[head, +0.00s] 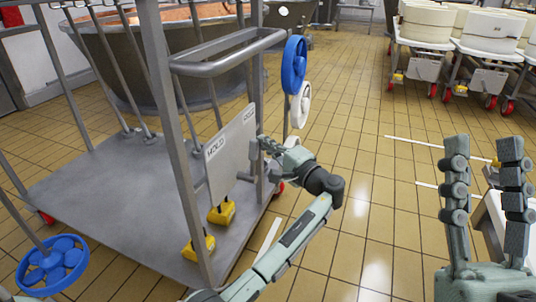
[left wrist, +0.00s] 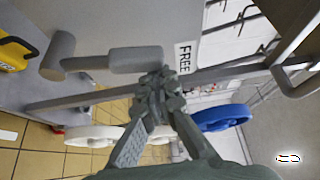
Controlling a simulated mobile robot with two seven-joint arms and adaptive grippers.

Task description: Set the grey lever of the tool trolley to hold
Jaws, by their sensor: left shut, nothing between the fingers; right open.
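The tool trolley's upright grey panel (head: 228,165) carries a HOLD label (head: 215,146) on its left and a FREE label (head: 249,113) on its right. In the left wrist view the grey lever (left wrist: 135,60) extends from a round hub (left wrist: 58,55) toward the FREE label (left wrist: 185,58). My left gripper (head: 262,146) is shut and empty at the panel's right side. Its fingertips (left wrist: 160,82) are close beside the lever's thick end; contact cannot be told. In the head view the gripper largely hides the lever. My right gripper (head: 484,147) is open and empty, fingers up, at far right.
The trolley has a grey push handle (head: 225,52), a low deck (head: 110,190) and yellow blocks (head: 222,212) below the panel. Blue (head: 293,65) and white (head: 301,105) wheels stand beyond it. Tiled floor is open centre right.

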